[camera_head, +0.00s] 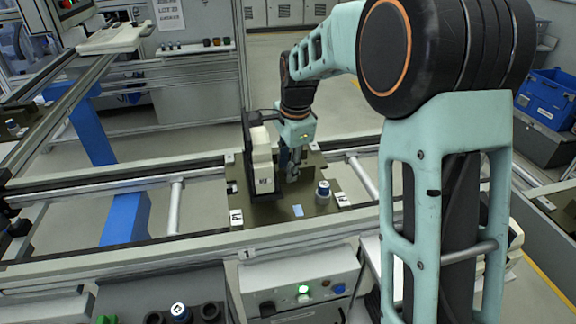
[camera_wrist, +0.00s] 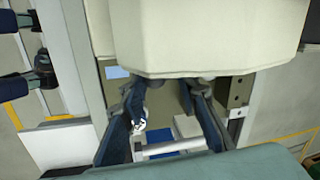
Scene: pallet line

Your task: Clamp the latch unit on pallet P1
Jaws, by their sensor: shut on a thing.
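Pallet P1 (camera_head: 222,214) is a dark olive plate on the rail line, with a "P1" label at its front left. A tall cream unit with a black backing plate, likely the latch unit (camera_head: 262,163), stands upright on it. My gripper (camera_head: 292,173) is low over the pallet, just right of this unit. In the wrist view the cream housing (camera_wrist: 205,40) fills the top. My dark fingers (camera_wrist: 168,88) reach down to its lower edge, apart, with a grey metal part between them. The fingertip contact is mostly hidden.
A blue-capped round post (camera_head: 323,192) and a light blue patch (camera_head: 298,211) are on the pallet, right of the unit. Conveyor rails (camera_head: 120,258) run along front and back. A control box (camera_head: 300,284) with a lit green button stands in front. A blue crate (camera_head: 549,98) is far right.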

